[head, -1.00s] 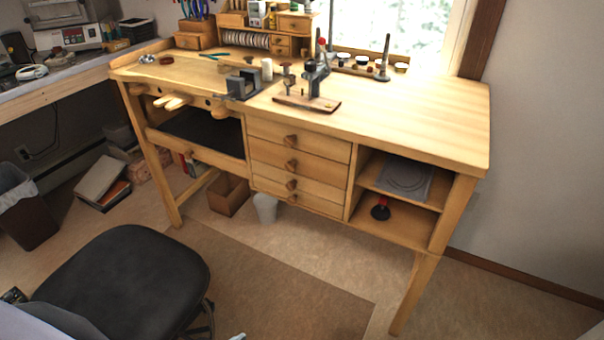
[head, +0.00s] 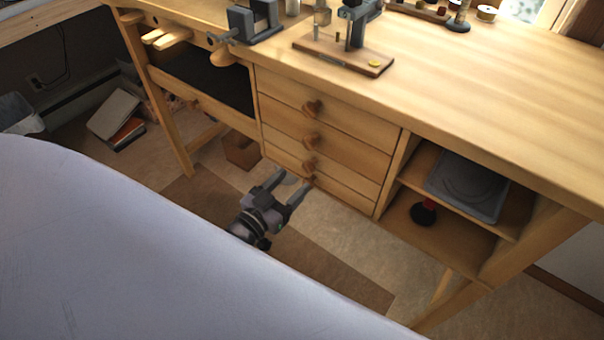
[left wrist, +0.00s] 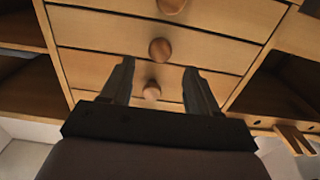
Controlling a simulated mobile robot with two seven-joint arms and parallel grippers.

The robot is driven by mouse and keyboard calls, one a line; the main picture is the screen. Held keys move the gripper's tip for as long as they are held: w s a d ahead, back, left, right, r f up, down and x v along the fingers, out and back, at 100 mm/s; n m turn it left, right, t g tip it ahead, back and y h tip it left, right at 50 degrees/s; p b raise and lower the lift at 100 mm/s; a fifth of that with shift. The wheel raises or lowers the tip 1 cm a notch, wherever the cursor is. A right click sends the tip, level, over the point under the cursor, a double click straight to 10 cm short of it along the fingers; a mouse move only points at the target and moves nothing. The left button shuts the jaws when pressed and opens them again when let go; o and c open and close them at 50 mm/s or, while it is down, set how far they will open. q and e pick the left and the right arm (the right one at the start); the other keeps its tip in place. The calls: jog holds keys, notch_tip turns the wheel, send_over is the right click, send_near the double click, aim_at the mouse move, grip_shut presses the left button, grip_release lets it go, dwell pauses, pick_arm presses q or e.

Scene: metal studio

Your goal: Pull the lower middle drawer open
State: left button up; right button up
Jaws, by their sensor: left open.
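The workbench has a stack of several wooden drawers with round knobs, all closed in the head view. The lower middle drawer (head: 340,172) is third from the top, and its knob (head: 308,164) sticks out at its middle. My left gripper (head: 293,180) is open and empty, low in front of the stack. Its fingertips point at the drawer fronts, near the lower knobs. In the left wrist view, the left gripper's fingers (left wrist: 157,75) are spread, with drawer knobs between and beyond them. That view looks upside down; I cannot tell contact. My right gripper is not in view.
Open shelves (head: 440,235) right of the drawers hold a grey flat item (head: 465,190) and a red-and-black object (head: 423,213). A vise (head: 252,22) and a small tool stand (head: 345,48) sit on the benchtop. The floor before the drawers is clear.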

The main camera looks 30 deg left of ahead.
aim_at(306, 168)
pick_arm(q)
jog(key=shift+w+d, duration=0.2)
jog(key=shift+w, duration=1.05)
jog(key=shift+w+d, duration=0.15)
jog(key=shift+w, duration=1.05)
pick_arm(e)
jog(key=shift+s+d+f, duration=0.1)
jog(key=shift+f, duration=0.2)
pick_arm(q)
jog(key=shift+c, duration=0.2)
